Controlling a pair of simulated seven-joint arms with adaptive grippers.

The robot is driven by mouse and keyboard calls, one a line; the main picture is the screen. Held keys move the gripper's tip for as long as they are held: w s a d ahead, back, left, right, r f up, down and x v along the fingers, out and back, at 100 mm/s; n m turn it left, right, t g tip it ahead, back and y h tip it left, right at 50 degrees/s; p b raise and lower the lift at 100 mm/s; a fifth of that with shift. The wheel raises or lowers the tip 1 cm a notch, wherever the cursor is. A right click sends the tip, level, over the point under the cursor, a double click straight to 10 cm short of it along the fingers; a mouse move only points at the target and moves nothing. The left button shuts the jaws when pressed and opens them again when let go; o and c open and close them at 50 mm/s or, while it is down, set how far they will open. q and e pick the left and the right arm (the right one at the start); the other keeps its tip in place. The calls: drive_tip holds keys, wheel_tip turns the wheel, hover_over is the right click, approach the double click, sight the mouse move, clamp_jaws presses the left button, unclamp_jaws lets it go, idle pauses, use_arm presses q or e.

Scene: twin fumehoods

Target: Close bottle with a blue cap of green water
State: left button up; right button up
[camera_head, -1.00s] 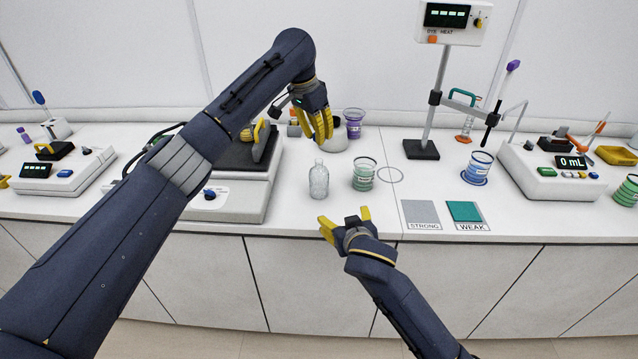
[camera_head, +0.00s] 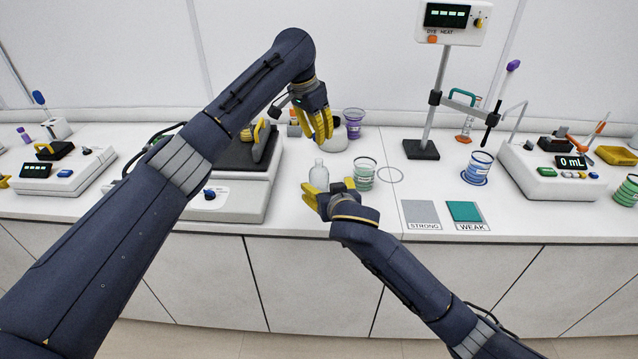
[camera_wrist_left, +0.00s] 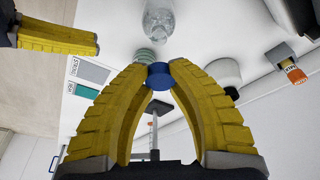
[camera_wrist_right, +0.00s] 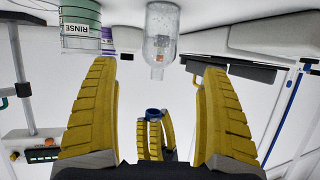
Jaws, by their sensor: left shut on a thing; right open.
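The clear bottle (camera_head: 318,174) stands upright and uncapped on the bench; no green shows clearly in it. It also appears in the left wrist view (camera_wrist_left: 159,18). My left gripper (camera_head: 321,138) is above and behind it, fingers pointing down, shut on the blue cap (camera_wrist_left: 159,76). The cap also shows between its fingers in the right wrist view (camera_wrist_right: 153,113). My right gripper (camera_head: 330,188) is open and empty at the bench's front edge, just in front of the bottle. In the right wrist view the bottle (camera_wrist_right: 161,35) lies ahead between the open fingers, apart from them.
A green beaker marked RINSE (camera_wrist_right: 80,20) stands close right of the bottle in the head view (camera_head: 364,174). A purple beaker (camera_head: 353,122) is behind. A balance-like device (camera_head: 235,192) is to the left. Grey STRONG (camera_head: 421,213) and teal WEAK (camera_head: 464,211) pads lie to the right.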

sight(319, 177)
drive_tip(key=x, duration=1.1)
drive_tip(key=shift+w+f, duration=0.25)
drive_tip(key=shift+w, duration=0.1)
drive_tip(key=shift+c, duration=0.3)
drive_tip(key=c, duration=1.6)
use_arm(q)
drive_tip(key=shift+f, duration=2.5)
drive_tip(key=shift+f, duration=0.15)
drive_tip(key=shift+f, duration=0.75)
drive_tip(key=shift+f, duration=0.5)
use_arm(e)
clamp_jaws()
